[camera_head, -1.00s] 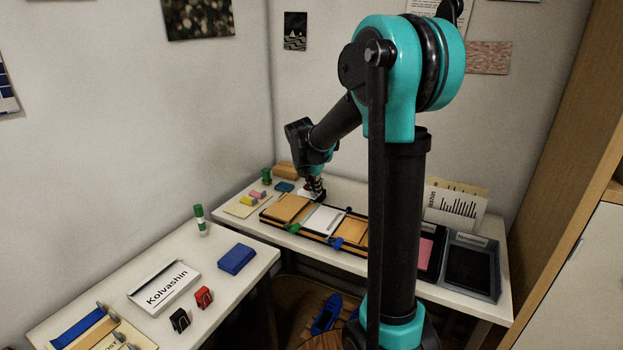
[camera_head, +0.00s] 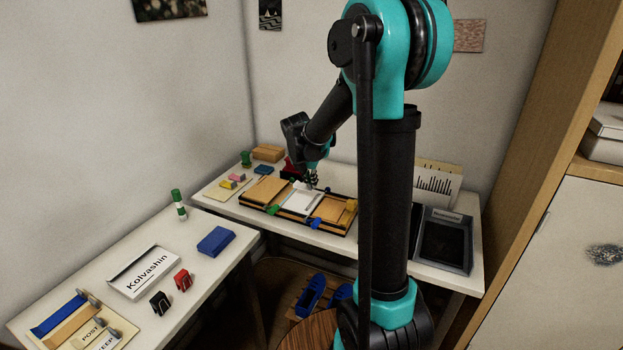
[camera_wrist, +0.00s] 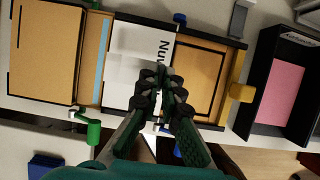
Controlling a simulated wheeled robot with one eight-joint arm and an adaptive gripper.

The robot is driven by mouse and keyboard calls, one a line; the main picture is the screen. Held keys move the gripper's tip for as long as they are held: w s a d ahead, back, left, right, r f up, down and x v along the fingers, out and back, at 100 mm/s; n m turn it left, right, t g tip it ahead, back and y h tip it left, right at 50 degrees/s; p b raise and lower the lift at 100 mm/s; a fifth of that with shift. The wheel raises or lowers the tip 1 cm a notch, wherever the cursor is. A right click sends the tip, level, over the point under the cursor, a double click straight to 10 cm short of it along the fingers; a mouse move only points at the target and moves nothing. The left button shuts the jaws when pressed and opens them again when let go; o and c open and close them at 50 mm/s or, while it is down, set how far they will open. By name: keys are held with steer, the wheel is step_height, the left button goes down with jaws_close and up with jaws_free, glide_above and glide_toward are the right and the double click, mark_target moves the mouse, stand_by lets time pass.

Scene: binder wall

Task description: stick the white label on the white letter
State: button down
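The white letter (camera_head: 299,203) lies flat in the middle of the dark-framed board; its greyer surface also shows in the wrist view (camera_wrist: 118,88). Whether the label touches the letter cannot be told.
Wooden panels (camera_head: 263,190) flank the letter. Green (camera_wrist: 92,131), blue and yellow (camera_wrist: 242,91) knobs stand along the frame. A black tray with a pink sheet (camera_wrist: 280,92) is to the right. A dark tray (camera_head: 446,242) stands at the desk's right end.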

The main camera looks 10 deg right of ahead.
mark_target(310, 190)
steer(key=shift+f, duration=2.5)
steer(key=shift+f, duration=0.2)
steer(key=c, duration=1.6)
jaws_free()
steer(key=shift+c, duration=0.2)
steer(key=v, duration=1.2)
steer(key=shift+w, duration=0.1)
